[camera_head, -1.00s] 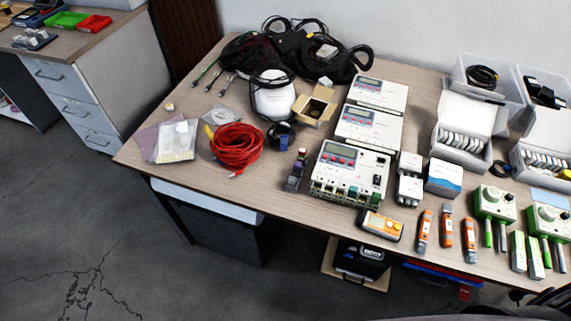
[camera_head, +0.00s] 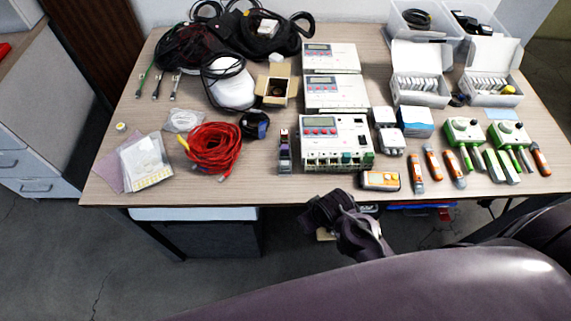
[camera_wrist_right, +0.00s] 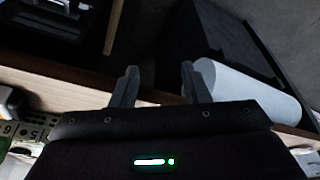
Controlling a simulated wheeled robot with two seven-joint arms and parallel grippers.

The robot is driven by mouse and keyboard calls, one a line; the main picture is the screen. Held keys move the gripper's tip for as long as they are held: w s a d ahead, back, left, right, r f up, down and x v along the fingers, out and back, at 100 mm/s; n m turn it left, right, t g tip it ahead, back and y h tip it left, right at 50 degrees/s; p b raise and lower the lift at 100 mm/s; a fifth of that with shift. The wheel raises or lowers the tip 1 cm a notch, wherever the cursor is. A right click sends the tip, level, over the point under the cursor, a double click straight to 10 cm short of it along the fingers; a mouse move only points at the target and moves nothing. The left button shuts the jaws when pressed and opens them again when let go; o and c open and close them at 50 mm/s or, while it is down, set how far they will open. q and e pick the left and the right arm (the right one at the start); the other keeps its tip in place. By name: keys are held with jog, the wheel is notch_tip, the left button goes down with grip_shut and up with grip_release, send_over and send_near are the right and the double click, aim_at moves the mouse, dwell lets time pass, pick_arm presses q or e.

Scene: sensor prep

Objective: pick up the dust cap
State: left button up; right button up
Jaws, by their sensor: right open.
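A small pale round piece with a yellowish centre (camera_head: 121,127) lies alone on the left part of the table in the head view. It looks like the dust cap, but it is too small to be sure. My right arm comes in from the lower right, with its dark gripper (camera_head: 328,212) at the table's front edge, well to the right of that piece. In the right wrist view the two fingers of my right gripper (camera_wrist_right: 157,75) are apart with nothing between them. The piece is not visible there. My left gripper is not in view.
White instrument boxes (camera_head: 335,140) fill the middle. Orange-handled tools (camera_head: 433,162) lie at front right. The table (camera_head: 225,190) has bare strips along its front edge.

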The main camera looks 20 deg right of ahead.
aim_at(286, 163)
jog(key=w+a+r+n+t, duration=0.1)
jog(key=w+a+r, duration=0.1)
jog(key=w, duration=0.1)
jog(key=w+a+r+n+y, duration=0.1)
jog(key=w+a+r+n, duration=0.1)
jog(key=w, duration=0.1)
jog(key=w+a+r+n+t+y, duration=0.1)
jog(key=w+a+r, duration=0.1)
jog(key=w+a, duration=0.1)
jog(key=shift+w+r+n+t, duration=0.25)
jog(key=shift+w+n+t, duration=0.05)
jog(key=shift+w, duration=0.2)
jog(key=w+a+r+n, duration=0.1)
jog(key=w+a+n+y, duration=0.1)
jog(key=w+n, duration=0.1)
jog(key=w+a+r+n+y, duration=0.1)
jog(key=shift+w+a+r+n, duration=0.1)
jog(key=shift+w+r+n, duration=0.2)
jog(key=shift+r, duration=0.05)
jog(key=d+r+n+g, duration=0.3)
jog(key=d+g, duration=0.2)
jog(key=d, duration=0.5)
jog(key=x, duration=0.5)
jog(key=w+p+x, duration=0.1)
jog(key=x, duration=0.1)
jog(key=shift+w+d+f, duration=0.1)
jog(key=shift+d+f, duration=0.2)
jog(key=shift+f, duration=0.05)
jog(key=shift+c, duration=0.4)
